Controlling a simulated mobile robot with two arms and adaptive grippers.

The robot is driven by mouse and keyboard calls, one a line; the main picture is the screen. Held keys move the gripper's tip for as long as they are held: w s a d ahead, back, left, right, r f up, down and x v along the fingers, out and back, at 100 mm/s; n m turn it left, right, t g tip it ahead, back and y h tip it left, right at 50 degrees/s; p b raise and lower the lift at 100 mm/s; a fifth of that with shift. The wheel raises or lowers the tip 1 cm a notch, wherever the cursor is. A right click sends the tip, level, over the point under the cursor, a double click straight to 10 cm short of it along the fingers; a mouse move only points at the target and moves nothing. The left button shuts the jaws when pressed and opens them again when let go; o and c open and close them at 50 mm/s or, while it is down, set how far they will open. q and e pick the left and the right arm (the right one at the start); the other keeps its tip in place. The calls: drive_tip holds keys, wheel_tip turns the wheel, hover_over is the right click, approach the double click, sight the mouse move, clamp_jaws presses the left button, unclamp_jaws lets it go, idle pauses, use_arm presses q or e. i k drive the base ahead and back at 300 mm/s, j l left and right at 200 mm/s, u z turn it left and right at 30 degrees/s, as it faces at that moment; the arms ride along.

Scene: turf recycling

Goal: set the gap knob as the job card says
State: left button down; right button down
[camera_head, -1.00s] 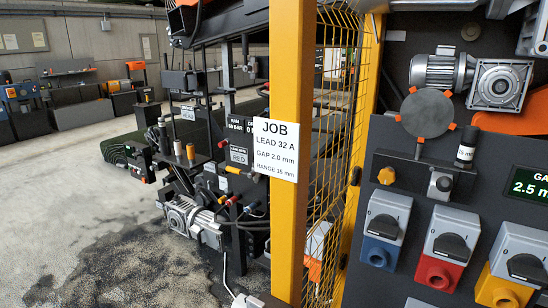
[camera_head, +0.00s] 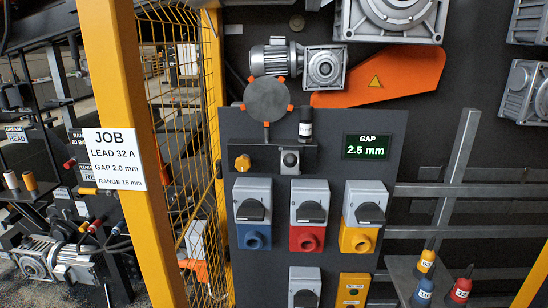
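The job card (camera_head: 114,158) hangs on the yellow post at the left and reads LEAD 32 A, GAP 2.0 mm, RANGE 15 mm. The gap display (camera_head: 367,147) on the dark panel reads 2.5 mm in green. A small orange knob (camera_head: 242,163) sits on a dark block left of the display, below a grey disc with orange tabs (camera_head: 267,100). No label shows on this knob, so I cannot tell for sure that it is the gap knob. Neither of my grippers is in view.
Below are rotary switches with blue (camera_head: 254,236), red (camera_head: 307,238) and yellow (camera_head: 357,239) sockets. A labelled black cylinder (camera_head: 305,124) stands on the block. A yellow mesh fence (camera_head: 180,130) borders the panel's left. Numbered plugs (camera_head: 425,264) sit on a shelf at the lower right.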

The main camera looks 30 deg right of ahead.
sight(243, 163)
drive_tip(key=l+u, duration=0.7)
drive_tip(key=j, duration=0.05)
